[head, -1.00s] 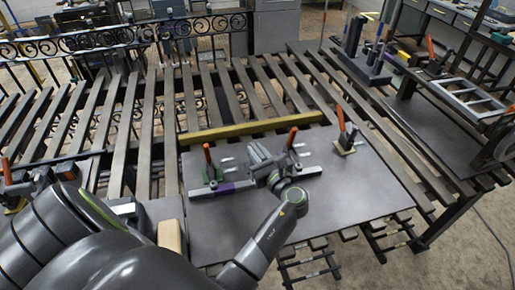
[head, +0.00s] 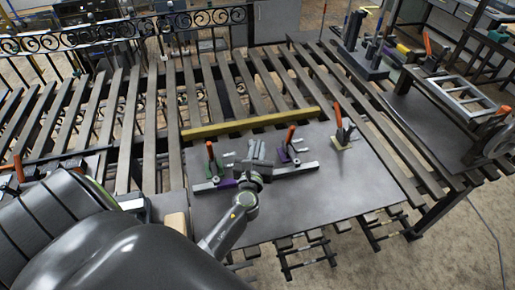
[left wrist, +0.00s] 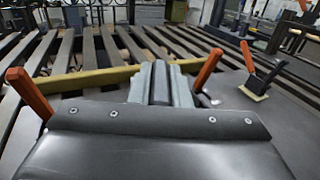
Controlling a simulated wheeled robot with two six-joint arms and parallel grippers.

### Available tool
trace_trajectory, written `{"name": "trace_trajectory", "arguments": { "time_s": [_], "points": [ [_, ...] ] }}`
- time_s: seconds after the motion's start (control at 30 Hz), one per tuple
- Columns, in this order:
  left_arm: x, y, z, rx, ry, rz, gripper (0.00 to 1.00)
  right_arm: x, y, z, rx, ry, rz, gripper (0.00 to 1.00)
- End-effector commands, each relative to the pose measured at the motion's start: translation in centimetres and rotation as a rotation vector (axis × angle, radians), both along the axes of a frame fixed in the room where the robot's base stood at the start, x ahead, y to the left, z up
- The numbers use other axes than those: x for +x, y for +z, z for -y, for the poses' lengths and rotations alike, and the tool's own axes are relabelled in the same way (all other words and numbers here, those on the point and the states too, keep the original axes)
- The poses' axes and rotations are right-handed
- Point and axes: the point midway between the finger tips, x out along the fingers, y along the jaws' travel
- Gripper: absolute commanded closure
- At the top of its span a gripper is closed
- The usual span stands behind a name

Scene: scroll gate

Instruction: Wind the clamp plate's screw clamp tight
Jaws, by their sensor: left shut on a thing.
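The clamp plate (head: 300,209) is a dark flat board on the slatted bench. Orange-handled toggle clamps stand on it, one left (head: 211,160) and one right (head: 289,141) of my left gripper, beside two grey bars (head: 212,187) (head: 296,170). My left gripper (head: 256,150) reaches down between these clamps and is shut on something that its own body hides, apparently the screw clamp. In the left wrist view its fingers (left wrist: 162,84) are close together, and the thing between them does not show. My right gripper is not in view.
Another orange-handled clamp (head: 341,131) stands at the plate's far right. A yellow bar (head: 250,123) lies along the back edge. A side table (head: 425,115) with a ladder-like frame (head: 460,96) is at the right. The plate's front right is clear.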

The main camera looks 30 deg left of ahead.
Motion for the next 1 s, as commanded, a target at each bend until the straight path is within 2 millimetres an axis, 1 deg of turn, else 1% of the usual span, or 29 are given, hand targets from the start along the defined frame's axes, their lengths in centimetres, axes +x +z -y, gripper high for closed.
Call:
{"name": "trace_trajectory", "arguments": {
  "time_s": [0.5, 0.53, 0.7, 1.0],
  "points": [
    [0.08, 0.16, -0.03, 0.003, -0.024, 0.003, 1.00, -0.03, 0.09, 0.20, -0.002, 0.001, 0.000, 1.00],
    [0.09, 0.16, -0.02, 0.003, -0.024, 0.003, 0.82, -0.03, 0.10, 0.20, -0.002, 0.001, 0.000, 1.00],
    [0.07, 0.12, -0.02, 0.002, -0.023, 0.002, 0.62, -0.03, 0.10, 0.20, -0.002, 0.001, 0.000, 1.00],
    [0.04, 0.05, -0.05, 0.001, -0.023, 0.000, 0.62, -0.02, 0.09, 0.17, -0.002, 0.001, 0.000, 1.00]
  ]
}}
